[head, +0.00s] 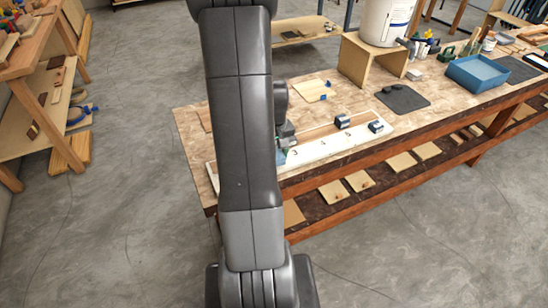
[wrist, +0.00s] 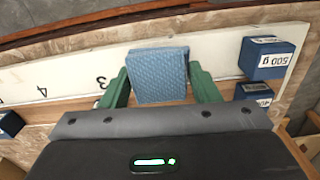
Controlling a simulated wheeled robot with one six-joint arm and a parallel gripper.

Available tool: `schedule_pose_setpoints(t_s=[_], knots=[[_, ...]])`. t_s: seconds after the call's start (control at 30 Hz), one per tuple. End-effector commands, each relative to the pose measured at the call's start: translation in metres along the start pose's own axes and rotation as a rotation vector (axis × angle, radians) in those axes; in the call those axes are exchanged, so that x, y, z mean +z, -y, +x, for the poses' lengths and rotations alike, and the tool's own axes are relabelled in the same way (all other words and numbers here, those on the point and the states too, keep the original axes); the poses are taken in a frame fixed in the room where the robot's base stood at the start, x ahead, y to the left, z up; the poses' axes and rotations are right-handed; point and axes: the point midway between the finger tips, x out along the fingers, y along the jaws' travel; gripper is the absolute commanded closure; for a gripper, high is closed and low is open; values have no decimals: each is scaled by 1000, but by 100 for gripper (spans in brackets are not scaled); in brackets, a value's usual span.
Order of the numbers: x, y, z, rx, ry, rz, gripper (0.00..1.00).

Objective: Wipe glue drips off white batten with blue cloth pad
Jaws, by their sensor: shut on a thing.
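The blue cloth pad (wrist: 158,66) is held between the two green fingers of my gripper (wrist: 159,88) in the wrist view. It lies over the white batten (wrist: 64,76), whose printed numbers 3 and 4 show left of the pad. Whether the pad touches the batten I cannot tell. In the head view the batten (head: 327,146) lies along the table's front edge, and my arm hides part of it. A little of the pad (head: 281,157) shows beside my arm there. Glue drips are too small to make out for certain.
A dark blue 500 g block (wrist: 266,58) stands on the batten right of the pad, with another labelled block (wrist: 255,92) nearer. One more dark block (wrist: 10,123) is at the left. The workbench (head: 420,118) also bears a blue tray (head: 477,74) and a dark mat (head: 404,99).

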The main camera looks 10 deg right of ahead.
Motion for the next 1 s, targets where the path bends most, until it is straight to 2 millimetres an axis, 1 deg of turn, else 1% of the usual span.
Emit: schedule_pose_setpoints(t_s=[0.03, 0.1, 0.5, 0.6, 1.0], knots=[[0, 0, -6, -1, 3, 1, 66], [0, 1, -13, -1, 3, 1, 66], [-2, 3, -49, -1, 3, 2, 66], [-2, 3, -55, -1, 4, 3, 66], [-2, 3, -56, -1, 4, 3, 66]])
